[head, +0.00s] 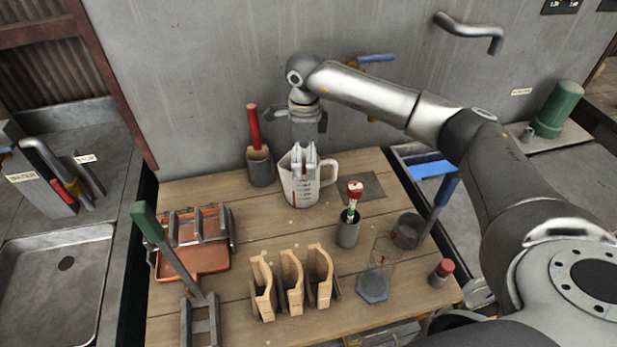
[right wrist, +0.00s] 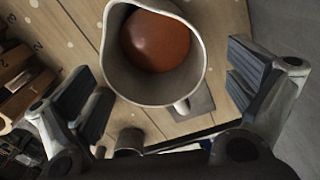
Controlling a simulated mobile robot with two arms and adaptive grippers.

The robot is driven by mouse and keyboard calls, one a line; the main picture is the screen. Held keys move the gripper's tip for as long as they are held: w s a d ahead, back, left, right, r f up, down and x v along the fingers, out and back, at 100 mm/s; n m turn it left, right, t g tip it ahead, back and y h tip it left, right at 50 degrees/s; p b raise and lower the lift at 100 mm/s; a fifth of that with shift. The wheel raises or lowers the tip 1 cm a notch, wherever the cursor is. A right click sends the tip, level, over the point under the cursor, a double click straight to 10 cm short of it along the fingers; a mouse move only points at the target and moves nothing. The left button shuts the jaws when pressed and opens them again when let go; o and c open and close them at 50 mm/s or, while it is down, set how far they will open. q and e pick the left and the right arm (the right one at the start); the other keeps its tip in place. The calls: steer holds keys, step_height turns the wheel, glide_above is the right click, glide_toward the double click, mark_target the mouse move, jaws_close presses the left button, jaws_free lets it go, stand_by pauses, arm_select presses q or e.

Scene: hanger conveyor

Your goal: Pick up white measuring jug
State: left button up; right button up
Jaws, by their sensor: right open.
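The white measuring jug (head: 301,192) stands upright at the back of the wooden table, with its handle to the right in the head view. In the right wrist view I look down into the jug (right wrist: 118,72), which has a reddish-brown round surface inside. My right gripper (head: 304,160) is above the jug, fingers pointing down near its rim. In the wrist view its two fingers are wide apart, one on each side of the jug, with nothing between them gripped. The handle lies towards the gripper's palm in that view. My left gripper is not in view.
A dark holder (head: 260,168) with a red-handled tool stands just left of the jug. A grey cup (head: 348,231) with a red-topped item stands to its right front. Wooden hanger-like pieces (head: 291,284) and an orange tray (head: 205,262) are nearer. The wall is close behind.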

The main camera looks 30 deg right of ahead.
steer(key=shift+s+f, duration=0.1)
steer(key=shift+f, duration=0.45)
step_height(320, 180, down, 4)
steer(key=shift+s+f+p, duration=0.15)
steer(key=shift+p, duration=1.1)
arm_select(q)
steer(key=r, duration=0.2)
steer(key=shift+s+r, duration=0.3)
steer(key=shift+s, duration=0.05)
arm_select(e)
steer(key=shift+f, duration=0.35)
steer(key=shift+c, duration=0.4)
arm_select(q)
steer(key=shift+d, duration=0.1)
arm_select(e)
steer(key=shift+s, duration=0.15)
steer(key=c, duration=1.4)
